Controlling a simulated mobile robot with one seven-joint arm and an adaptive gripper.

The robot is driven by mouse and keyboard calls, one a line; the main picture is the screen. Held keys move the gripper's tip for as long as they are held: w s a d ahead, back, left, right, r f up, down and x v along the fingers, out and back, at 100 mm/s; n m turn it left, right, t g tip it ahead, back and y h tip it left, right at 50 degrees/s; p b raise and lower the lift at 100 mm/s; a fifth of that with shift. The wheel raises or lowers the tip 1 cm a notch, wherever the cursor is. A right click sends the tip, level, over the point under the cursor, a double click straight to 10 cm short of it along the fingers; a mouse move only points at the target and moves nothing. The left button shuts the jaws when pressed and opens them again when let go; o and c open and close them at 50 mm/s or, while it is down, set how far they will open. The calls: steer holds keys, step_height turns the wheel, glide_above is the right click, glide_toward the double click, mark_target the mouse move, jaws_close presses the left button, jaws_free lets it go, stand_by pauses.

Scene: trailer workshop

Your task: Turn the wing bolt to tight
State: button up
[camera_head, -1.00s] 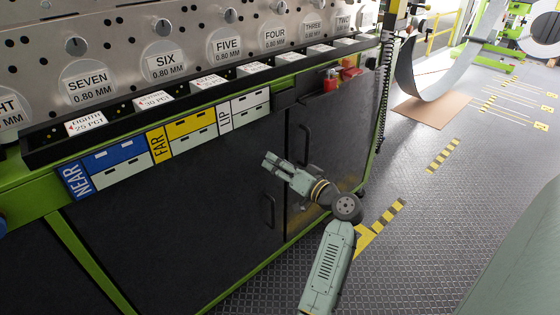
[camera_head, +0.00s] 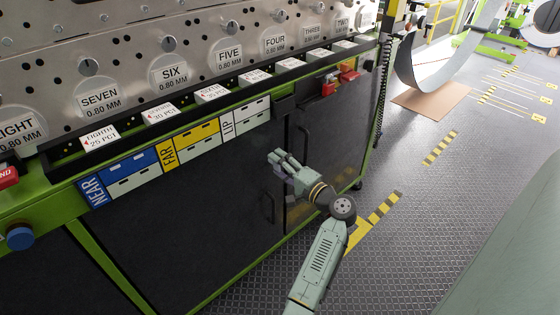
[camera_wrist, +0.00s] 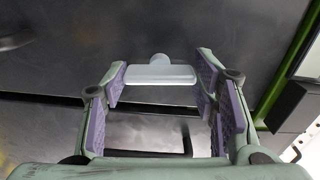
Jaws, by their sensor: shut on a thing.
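A pale T-shaped piece, which looks like the wing bolt (camera_wrist: 160,73), shows in the wrist view with a flat crossbar and a round knob behind it. My gripper (camera_wrist: 160,85) has its purple-padded fingers on both sides of the bar, shut on its two ends. In the head view, my gripper (camera_head: 279,160) is in front of the dark cabinet doors, near their handles. The bolt cannot be made out there, and its turn position cannot be read.
The dark cabinet (camera_head: 200,220) has a green frame and two door handles. A red item (camera_head: 329,88) sits at the right end. The floor (camera_head: 420,230) at right is open.

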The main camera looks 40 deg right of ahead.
steer(key=shift+m+p, duration=0.35)
steer(key=shift+m, duration=0.35)
steer(key=o, duration=1.2)
steer(key=shift+c, duration=0.2)
steer(key=shift+s, duration=0.1)
steer(key=s, duration=1.1)
steer(key=shift+s+d, duration=0.4)
steer(key=shift+d, duration=0.05)
steer(key=shift+s, duration=0.1)
